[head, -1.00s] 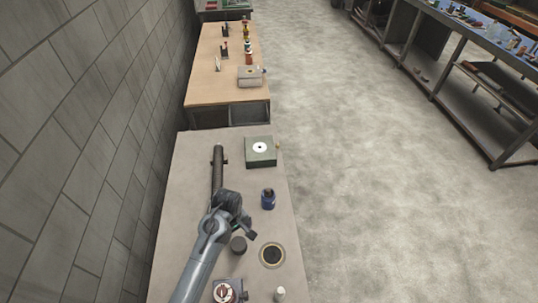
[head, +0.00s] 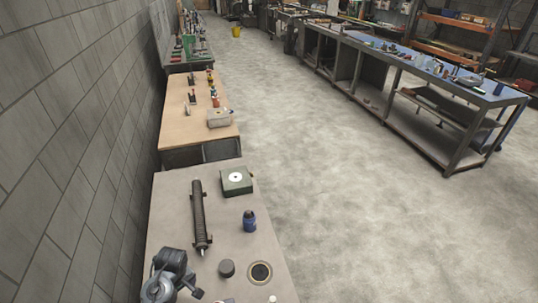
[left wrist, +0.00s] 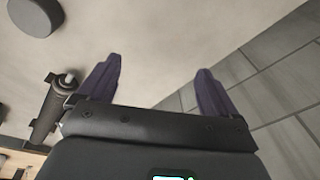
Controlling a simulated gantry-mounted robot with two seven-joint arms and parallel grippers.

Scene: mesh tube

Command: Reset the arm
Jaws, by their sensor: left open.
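My left gripper (head: 192,288) is at the near left of the grey table (head: 173,190), partly cut off by the bottom of the head view. In the left wrist view its two purple fingers (left wrist: 157,80) are spread apart with nothing between them. The dark mesh tube (head: 199,215) lies on the table beyond the gripper, apart from it. The tube also shows at the left of the left wrist view (left wrist: 46,115). My right gripper is in neither view.
A block wall (head: 80,150) runs along the left. Open floor (head: 330,180) lies to the right.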

